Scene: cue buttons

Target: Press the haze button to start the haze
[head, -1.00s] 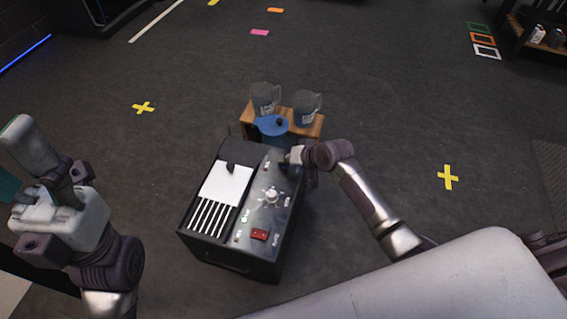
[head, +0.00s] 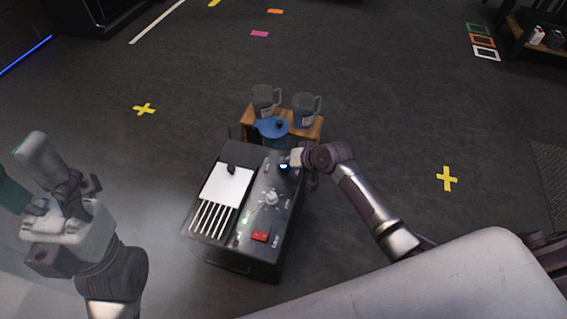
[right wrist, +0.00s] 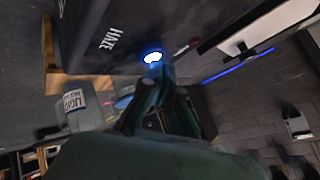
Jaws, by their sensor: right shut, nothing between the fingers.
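The dark control box (head: 215,255) stands on the floor in the middle of the head view. Its haze button (head: 284,166) glows blue near the far right corner of the top. In the right wrist view the glowing button (right wrist: 153,57) shows beside the white word HAZE. My right gripper (head: 291,160) is shut and empty, its fingertips at the button; in the right wrist view the fingertips (right wrist: 157,75) reach right up to it and appear to touch it. My left gripper (head: 50,185) hangs at the left, away from the box; its opening is unclear.
The box top also carries a red switch (head: 261,236), a pale knob (head: 271,198), a lit green lamp (head: 244,221) and a white slotted panel (head: 226,187). Behind it a wooden stand (head: 314,130) holds jugs and a blue-lidded vessel (head: 272,127). Whitish haze spreads at lower left.

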